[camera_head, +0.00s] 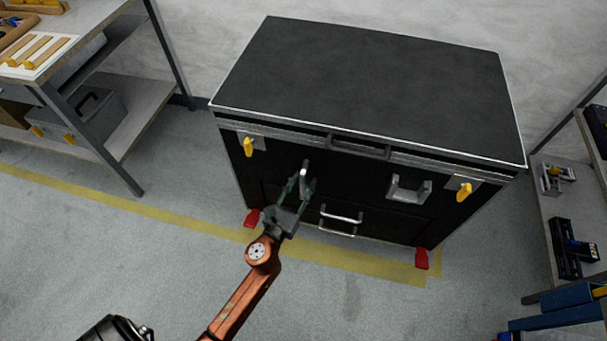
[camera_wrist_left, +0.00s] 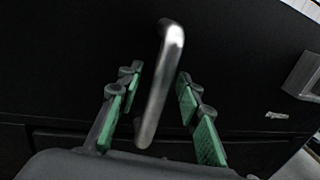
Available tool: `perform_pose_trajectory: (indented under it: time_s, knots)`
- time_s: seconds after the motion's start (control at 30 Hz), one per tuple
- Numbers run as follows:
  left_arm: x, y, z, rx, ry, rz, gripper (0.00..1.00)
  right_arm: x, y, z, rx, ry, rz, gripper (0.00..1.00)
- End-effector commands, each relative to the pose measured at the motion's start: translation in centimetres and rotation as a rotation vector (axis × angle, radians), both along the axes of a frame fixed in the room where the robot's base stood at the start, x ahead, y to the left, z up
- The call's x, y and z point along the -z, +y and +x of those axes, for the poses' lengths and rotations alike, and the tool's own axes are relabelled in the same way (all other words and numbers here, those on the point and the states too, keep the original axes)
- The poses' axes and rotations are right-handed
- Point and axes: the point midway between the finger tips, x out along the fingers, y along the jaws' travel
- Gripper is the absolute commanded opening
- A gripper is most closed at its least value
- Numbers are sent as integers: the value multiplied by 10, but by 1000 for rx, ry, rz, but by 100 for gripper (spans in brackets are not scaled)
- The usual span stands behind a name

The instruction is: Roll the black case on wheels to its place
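The black case (camera_head: 365,75) stands upright against the pale wall, its front facing me. Its front has yellow latches (camera_head: 464,191), a metal bracket handle (camera_head: 409,188) on the right and a drawer handle (camera_head: 340,220) low in the middle. Red pedals (camera_head: 252,217) show at its bottom corners; the wheels are hidden. My left gripper (camera_head: 301,184) is at the left part of the front. In the left wrist view, its green-padded fingers (camera_wrist_left: 158,106) are apart on either side of a metal bar handle (camera_wrist_left: 160,85), with gaps to both pads. My right gripper is not in view.
Yellow floor tape (camera_head: 150,211) runs along the floor and under the case's front. A workbench (camera_head: 140,110) with a lower shelf stands at the left, a shelf unit (camera_head: 545,225) with tools at the right. The grey floor (camera_head: 370,310) in front is clear.

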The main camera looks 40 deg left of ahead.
Motion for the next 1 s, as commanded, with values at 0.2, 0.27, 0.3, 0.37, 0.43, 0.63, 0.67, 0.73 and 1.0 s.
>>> perform_pose_trajectory:
  time_s: [0.2,0.27,0.3,0.37,0.43,0.63,0.67,0.73,1.0]
  knots:
    - [-16,-1,1,6,-3,7,33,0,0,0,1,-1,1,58]
    - [-19,-2,0,7,2,5,33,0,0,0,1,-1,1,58]
    - [-20,-2,-1,7,6,5,33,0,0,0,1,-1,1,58]
    - [-37,-3,0,8,-4,3,33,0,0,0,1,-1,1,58]
    - [-48,-4,0,11,2,3,33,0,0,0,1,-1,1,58]
    - [-80,-4,0,8,2,0,33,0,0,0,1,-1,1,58]
    - [-83,-5,1,9,2,0,33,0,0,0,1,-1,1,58]
    - [-88,-5,1,9,4,-2,33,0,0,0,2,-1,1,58]
    - [-93,-5,0,7,7,-2,33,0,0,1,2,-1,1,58]
